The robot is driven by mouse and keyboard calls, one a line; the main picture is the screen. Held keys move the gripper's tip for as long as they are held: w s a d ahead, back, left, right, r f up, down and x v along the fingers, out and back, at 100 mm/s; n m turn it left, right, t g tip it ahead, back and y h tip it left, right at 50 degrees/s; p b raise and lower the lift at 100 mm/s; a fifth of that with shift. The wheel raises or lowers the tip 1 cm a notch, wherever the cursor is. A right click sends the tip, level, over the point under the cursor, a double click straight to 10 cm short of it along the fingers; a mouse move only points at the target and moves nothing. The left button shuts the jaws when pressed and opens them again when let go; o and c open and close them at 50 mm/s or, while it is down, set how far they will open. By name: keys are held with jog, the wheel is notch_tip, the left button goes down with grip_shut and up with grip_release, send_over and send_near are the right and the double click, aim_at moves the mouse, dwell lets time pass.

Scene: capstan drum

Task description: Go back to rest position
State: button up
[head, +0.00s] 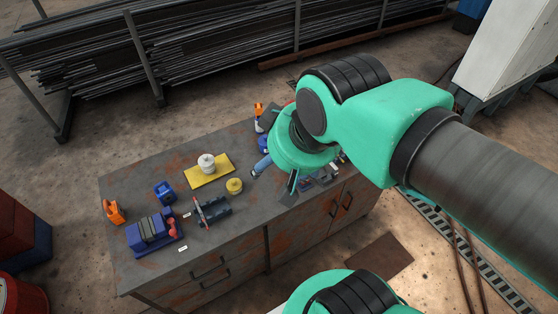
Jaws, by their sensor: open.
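My gripper (291,186) hangs below my green wrist in the head view, over the right part of the grey workbench (140,190). Its fingers are small, dark and partly hidden by the wrist, and they are apart with nothing seen between them. A white drum-like part (206,162) stands on a yellow plate (209,173) on the bench, left of my gripper. A yellow round part (234,186) sits just in front of the plate, apart from my gripper. Whether my fingers touch anything on the bench cannot be told.
A blue and grey device (152,232), an orange item (113,211), a blue block (164,193) and a dark fixture (211,210) stand on the bench's left half. Several small items lie near my wrist. Racks of metal bars (190,40) stand behind.

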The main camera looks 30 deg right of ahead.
notch_tip(320, 180, down, 11)
jog(key=b, duration=1.1)
